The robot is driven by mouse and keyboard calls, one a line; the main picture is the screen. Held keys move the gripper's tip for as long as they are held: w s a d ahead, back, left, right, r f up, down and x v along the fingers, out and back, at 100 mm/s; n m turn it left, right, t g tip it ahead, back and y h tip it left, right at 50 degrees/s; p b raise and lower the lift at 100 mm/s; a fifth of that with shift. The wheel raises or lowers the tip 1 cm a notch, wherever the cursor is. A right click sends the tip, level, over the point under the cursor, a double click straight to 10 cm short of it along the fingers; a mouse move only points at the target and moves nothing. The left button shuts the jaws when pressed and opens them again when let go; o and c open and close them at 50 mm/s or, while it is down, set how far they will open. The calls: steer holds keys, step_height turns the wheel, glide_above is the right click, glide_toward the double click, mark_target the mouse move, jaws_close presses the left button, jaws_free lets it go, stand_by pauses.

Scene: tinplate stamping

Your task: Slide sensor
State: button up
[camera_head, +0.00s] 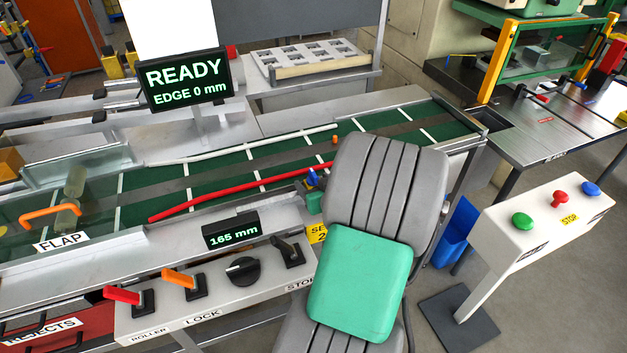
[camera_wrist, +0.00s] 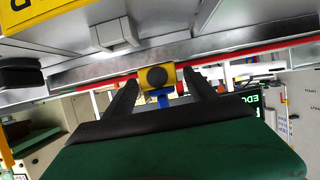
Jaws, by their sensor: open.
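The sensor, a yellow block with a round black knob on its face (camera_wrist: 157,76), sits at a red rail in the wrist view. A blue part shows just below it. My gripper (camera_wrist: 160,78) is open, with one dark finger on either side of the block. I cannot tell whether either finger touches it. In the head view my arm covers the gripper and most of the sensor area.
A green conveyor (camera_head: 210,173) with white crosslines runs behind the console. A small display (camera_head: 232,229) reads 165 mm; a larger one (camera_head: 187,79) reads READY, EDGE 0 mm. Console levers (camera_head: 180,279) stand at front left. A button post (camera_head: 545,222) stands at right.

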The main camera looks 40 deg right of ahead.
steer(key=shift+w+d+f, duration=0.1)
steer(key=shift+w, duration=0.15)
steer(key=shift+c, duration=0.4)
jaws_close()
stand_by(0.4)
